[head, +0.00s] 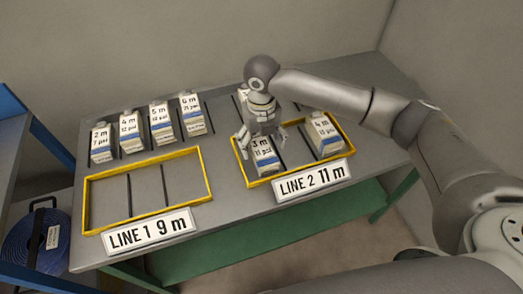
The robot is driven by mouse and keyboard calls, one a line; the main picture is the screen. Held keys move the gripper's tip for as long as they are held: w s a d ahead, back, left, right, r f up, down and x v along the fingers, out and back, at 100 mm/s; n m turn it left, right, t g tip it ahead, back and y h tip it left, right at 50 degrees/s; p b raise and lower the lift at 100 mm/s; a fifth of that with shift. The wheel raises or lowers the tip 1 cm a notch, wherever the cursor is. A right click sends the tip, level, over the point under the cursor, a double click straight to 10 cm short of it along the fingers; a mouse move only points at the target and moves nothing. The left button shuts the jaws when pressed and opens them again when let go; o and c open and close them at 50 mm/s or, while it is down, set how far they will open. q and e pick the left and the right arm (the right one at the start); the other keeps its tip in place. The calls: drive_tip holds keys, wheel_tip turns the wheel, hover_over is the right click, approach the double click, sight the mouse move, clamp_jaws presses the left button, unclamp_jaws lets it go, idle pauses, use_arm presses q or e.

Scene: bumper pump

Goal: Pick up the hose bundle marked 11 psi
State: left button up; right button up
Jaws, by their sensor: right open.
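The bundle whose white label seems to read 3 m, 11 psi (264,158) is in the left part of the yellow-framed LINE 2 tray (241,172). It has a blue band below the label. My right gripper (262,142) is over this bundle from above, with its fingers spread at either side of the upper part. It is open, and I cannot tell if the fingers touch it. The gripper hides the bundle's top. My left gripper is not in view.
Several bundles stand in a row at the back left, including a 2 m one (101,144). The LINE 1 tray (87,203) is empty. Another bundle (241,97) is partly hidden behind my right gripper.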

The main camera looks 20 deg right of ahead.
sight(262, 148)
wheel_tip(262, 148, down, 3)
drive_tip(key=shift+f, duration=0.35)
drive_tip(key=c, duration=0.7)
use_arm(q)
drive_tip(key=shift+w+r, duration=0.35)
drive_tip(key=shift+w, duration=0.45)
use_arm(e)
drive_tip(key=c, duration=0.6)
drive_tip(key=shift+c, duration=0.2)
